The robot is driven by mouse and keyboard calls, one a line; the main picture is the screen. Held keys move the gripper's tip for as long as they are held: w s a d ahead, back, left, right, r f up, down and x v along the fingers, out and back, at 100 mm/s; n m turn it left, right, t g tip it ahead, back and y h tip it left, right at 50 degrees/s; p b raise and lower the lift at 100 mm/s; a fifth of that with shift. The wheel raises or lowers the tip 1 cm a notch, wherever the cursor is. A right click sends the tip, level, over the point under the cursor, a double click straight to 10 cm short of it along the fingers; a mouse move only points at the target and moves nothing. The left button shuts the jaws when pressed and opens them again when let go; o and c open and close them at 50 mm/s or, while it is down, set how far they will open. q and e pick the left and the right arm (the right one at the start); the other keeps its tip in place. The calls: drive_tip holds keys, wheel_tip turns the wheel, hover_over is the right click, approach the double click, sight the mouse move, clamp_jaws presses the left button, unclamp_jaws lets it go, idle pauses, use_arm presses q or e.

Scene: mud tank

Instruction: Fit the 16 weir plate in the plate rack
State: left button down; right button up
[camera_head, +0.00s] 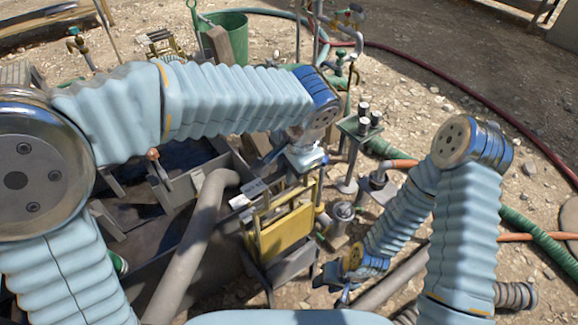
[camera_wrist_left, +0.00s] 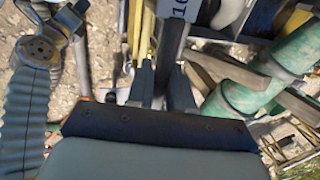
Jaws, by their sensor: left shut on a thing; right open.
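My left gripper (camera_head: 304,160) is above the yellow plates and shut on a dark plate, seen nearly edge-on between its fingers in the left wrist view (camera_wrist_left: 164,88). The plate rack (camera_head: 262,272) stands below the gripper and holds yellow plates (camera_head: 285,236). Whether the held plate touches the rack is not clear. My right gripper (camera_head: 338,280) is open and low, to the right of the rack.
A thick grey pipe (camera_head: 192,245) crosses the dark tank left of the rack. Posts and valves (camera_head: 357,135) stand behind and right of it. A green bucket (camera_head: 228,35) is at the back. Hoses (camera_head: 470,85) lie on gravel at the right.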

use_arm(q)
wheel_tip(320, 180, down, 6)
drive_tip(key=b, duration=0.5)
drive_tip(key=shift+f, duration=0.2)
idle(0.3)
drive_tip(key=shift+f+b, duration=2.1)
drive_tip(key=shift+f, duration=0.85)
drive_tip(key=shift+f+b, duration=1.1)
drive_tip(key=shift+f, duration=0.15)
drive_tip(key=shift+f+b, duration=0.5)
drive_tip(key=shift+f, duration=0.1)
drive_tip(key=c, duration=0.9)
unclamp_jaws()
